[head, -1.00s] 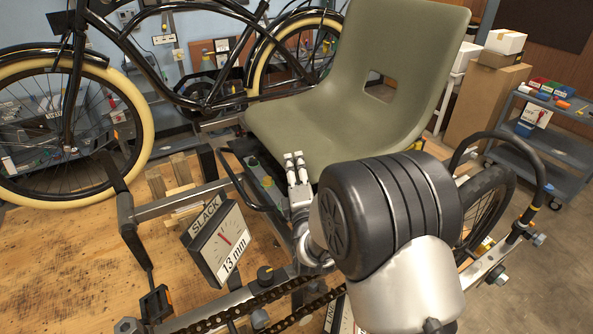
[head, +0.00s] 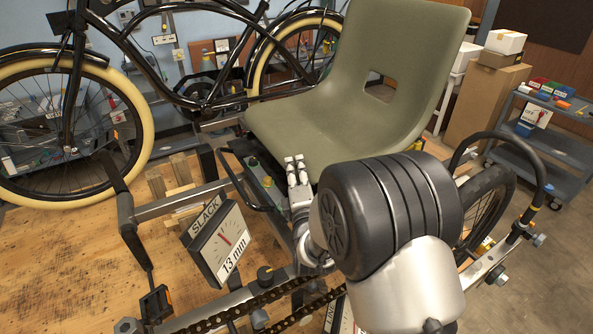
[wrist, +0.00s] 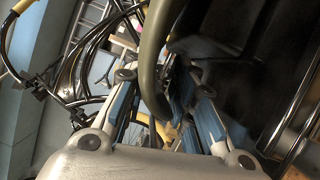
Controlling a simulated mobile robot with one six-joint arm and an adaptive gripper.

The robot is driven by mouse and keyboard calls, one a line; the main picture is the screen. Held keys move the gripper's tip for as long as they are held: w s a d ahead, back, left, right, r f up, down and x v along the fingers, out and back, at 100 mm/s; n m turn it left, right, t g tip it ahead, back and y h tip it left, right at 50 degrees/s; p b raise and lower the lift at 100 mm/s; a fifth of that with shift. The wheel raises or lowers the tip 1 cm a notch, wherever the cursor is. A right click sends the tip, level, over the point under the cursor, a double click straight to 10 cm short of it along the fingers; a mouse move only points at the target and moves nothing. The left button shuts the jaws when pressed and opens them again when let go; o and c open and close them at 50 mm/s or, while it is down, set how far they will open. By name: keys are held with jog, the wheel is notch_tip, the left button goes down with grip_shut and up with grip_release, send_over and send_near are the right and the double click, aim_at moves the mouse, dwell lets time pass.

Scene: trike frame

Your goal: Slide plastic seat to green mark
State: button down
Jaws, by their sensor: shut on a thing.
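The plastic seat (head: 320,125) is a large olive-green shell with a slot in its backrest, standing upright on the trike frame in the head view. My gripper (head: 295,160) is at its front lower edge, near the middle of the picture. In the wrist view the two fingers (wrist: 160,76) are on either side of the seat's olive lip (wrist: 152,60). The gripper is shut on that lip. A green mark (head: 253,162) shows on the dark rail below the seat's front left, with a yellow spot (head: 267,182) nearer me. My arm hides part of the seat's right underside.
A dial marked SLACK (head: 217,243) reading 13 mm stands left of my arm. A chain (head: 245,308) runs along the front. A black bicycle (head: 190,85) stands behind on the left, and a blue cart (head: 545,145) at the right. The wooden bench top (head: 70,265) is clear at lower left.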

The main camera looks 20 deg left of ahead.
jog(key=shift+s, duration=0.1)
jog(key=s+a+b, duration=0.2)
jog(key=s+a, duration=0.3)
jog(key=s, duration=0.1)
jog(key=shift+a, duration=0.25)
jog(key=shift+s, duration=0.15)
jog(key=c, duration=1.7)
grip_release()
jog(key=shift+o, duration=1.1)
jog(key=shift+s+a, duration=0.1)
jog(key=shift+a, duration=0.05)
jog(key=shift+o, duration=0.8)
